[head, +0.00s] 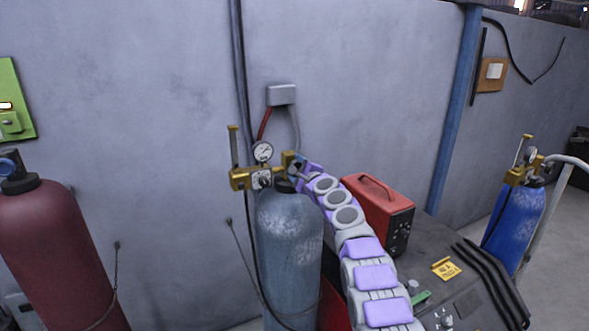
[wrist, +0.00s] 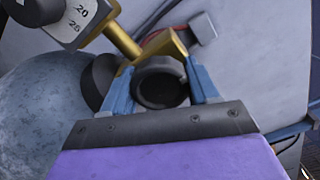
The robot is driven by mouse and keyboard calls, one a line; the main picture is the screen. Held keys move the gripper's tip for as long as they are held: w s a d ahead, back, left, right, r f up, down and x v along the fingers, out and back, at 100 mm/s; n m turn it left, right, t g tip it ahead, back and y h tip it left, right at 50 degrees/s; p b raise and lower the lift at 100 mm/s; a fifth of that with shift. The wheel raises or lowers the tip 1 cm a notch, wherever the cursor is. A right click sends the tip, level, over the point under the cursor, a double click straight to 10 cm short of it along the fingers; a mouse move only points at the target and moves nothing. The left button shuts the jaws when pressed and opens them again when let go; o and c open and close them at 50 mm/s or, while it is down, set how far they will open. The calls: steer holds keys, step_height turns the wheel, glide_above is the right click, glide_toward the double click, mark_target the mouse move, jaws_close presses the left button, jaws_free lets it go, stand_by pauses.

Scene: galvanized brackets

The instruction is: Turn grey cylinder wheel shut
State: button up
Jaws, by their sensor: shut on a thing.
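The grey cylinder (head: 290,245) stands upright in the middle of the head view. Its scuffed shoulder fills the left of the wrist view (wrist: 40,115). A brass valve with a round gauge (head: 262,152) sits on top of it. The dark round wheel (wrist: 161,88) shows in the wrist view between the two blue fingers of my gripper (wrist: 161,80). My gripper is shut on the wheel, with one finger on each side of its rim. In the head view my gripper (head: 293,167) is at the valve, and the wheel is hard to make out there.
A maroon cylinder (head: 60,255) stands at left and a blue cylinder (head: 513,225) at right. A red box (head: 378,213) sits on a dark bench (head: 440,238) beside my arm. A wall (head: 150,110) with cables and a grey socket box (head: 281,95) is close behind the valve.

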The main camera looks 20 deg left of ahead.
steer(key=shift+w+f, duration=0.1)
steer(key=shift+f, duration=0.3)
steer(key=o, duration=0.8)
steer(key=shift+d, duration=0.1)
steer(key=shift+o, duration=1.2)
steer(key=shift+w+r, duration=0.1)
steer(key=shift+r, duration=0.15)
steer(key=shift+d, duration=0.1)
